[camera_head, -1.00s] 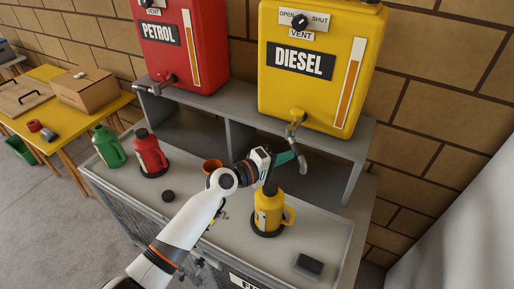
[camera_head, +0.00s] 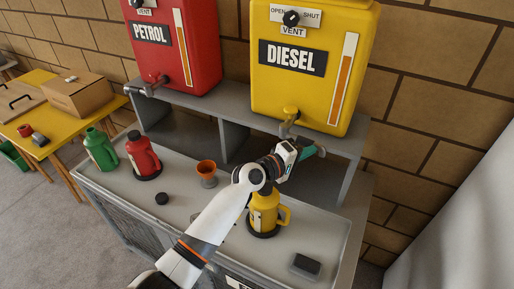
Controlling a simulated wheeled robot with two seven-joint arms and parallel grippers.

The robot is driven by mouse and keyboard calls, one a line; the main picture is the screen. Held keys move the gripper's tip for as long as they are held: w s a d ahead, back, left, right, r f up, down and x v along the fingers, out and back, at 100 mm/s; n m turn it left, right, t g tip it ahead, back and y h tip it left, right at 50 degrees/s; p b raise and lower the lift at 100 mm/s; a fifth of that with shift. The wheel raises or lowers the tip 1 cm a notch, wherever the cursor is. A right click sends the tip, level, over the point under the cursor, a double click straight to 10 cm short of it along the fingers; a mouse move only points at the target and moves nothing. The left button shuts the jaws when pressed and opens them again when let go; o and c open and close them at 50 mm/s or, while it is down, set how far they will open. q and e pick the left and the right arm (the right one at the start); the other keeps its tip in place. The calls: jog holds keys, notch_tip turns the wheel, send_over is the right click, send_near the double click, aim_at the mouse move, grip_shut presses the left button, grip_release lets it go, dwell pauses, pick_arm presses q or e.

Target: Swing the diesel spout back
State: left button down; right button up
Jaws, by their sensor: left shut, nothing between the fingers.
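The yellow diesel tank (camera_head: 312,85) stands on the grey shelf with its yellow tap fitting (camera_head: 290,113) low on its front. The grey diesel spout (camera_head: 319,150) comes off this fitting; its end shows to the right of my left gripper, and its middle is partly hidden behind the gripper. My left gripper (camera_head: 307,154) is shut and empty, its teal fingers close against the spout; I cannot tell whether they touch. A yellow can (camera_head: 264,213) stands upright below the gripper on a dark round base. My right gripper is not in view.
A red petrol tank (camera_head: 181,48) with its own spout (camera_head: 147,88) is on the left. An orange funnel (camera_head: 206,169), a red can (camera_head: 141,153), a green can (camera_head: 101,149), a black cap (camera_head: 162,198) and a dark block (camera_head: 306,264) are on the grey worktop.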

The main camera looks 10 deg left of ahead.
pick_arm(q)
jog(key=shift+w+d+r, duration=0.1)
jog(key=shift+r, duration=0.1)
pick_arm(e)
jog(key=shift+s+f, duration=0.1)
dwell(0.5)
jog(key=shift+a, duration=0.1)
